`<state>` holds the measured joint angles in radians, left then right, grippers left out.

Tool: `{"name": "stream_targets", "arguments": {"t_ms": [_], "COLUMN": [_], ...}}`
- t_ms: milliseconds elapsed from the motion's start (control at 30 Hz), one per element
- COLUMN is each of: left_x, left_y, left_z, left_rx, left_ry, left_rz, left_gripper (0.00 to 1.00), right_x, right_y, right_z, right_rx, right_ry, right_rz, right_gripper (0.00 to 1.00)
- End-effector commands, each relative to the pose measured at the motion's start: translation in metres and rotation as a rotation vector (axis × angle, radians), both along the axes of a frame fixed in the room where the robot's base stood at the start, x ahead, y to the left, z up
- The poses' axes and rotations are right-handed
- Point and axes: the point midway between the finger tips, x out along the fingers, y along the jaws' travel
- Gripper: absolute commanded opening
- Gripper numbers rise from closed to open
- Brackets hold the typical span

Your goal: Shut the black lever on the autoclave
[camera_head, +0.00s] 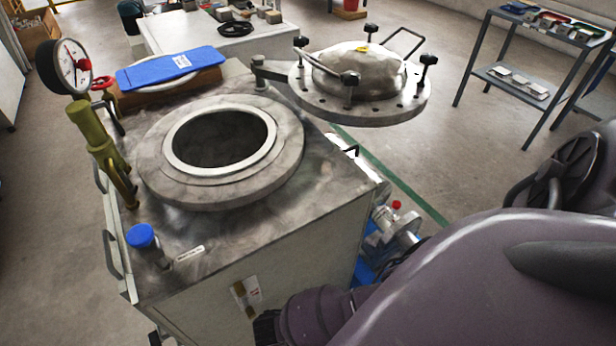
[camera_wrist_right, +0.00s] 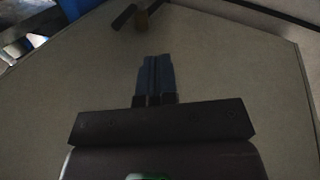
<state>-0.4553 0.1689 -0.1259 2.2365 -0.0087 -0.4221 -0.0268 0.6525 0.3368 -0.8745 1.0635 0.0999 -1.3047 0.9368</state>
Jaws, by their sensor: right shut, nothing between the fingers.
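The autoclave (camera_head: 330,190) is a metal box with a round open mouth (camera_head: 222,138) on top. Its round lid (camera_head: 350,104) is swung out to the right. In the right wrist view a short dark bar (camera_wrist_right: 124,16), possibly the black lever, shows beside a small brass-coloured piece (camera_wrist_right: 142,20) at the top. The dim picture does not show clearly which way it is set. My right gripper (camera_wrist_right: 153,60) is shut and empty in front of a flat pale panel, apart from the bar. In the head view its fingers are hidden. My left gripper is not in view.
A pressure gauge (camera_head: 72,66), a brass-coloured valve (camera_head: 95,135) and a blue-capped fitting (camera_head: 142,237) stand along the autoclave's left side. A blue clipboard (camera_head: 170,68) lies at its back. A pump-like unit (camera_head: 393,228) sits at its right, near my right arm.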

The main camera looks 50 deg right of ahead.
Motion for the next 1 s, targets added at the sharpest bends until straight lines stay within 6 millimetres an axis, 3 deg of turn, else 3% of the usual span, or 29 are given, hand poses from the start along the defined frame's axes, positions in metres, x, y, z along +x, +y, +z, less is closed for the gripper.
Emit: {"name": "stream_targets", "arguments": {"t_ms": [167,300,667,800,1000], "left_x": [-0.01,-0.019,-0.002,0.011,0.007], "left_y": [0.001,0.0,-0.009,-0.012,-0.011], "left_z": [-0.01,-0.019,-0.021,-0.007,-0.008], "left_rx": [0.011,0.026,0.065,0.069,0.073], "left_ry": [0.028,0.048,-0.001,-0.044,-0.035], "left_rz": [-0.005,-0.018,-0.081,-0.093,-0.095], "left_gripper": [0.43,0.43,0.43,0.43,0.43], "right_x": [-0.003,-0.007,-0.009,-0.003,-0.003], "right_y": [-0.005,-0.014,-0.041,-0.06,-0.076], "right_z": [-0.014,-0.038,-0.096,-0.088,-0.085], "right_rx": [-0.004,-0.004,-0.004,-0.004,-0.001], "right_ry": [0.008,0.014,0.015,0.0,-0.001], "right_rz": [-0.002,-0.001,-0.001,0.0,0.0], "right_gripper": [0.0,0.0,0.0,0.0,0.0]}}
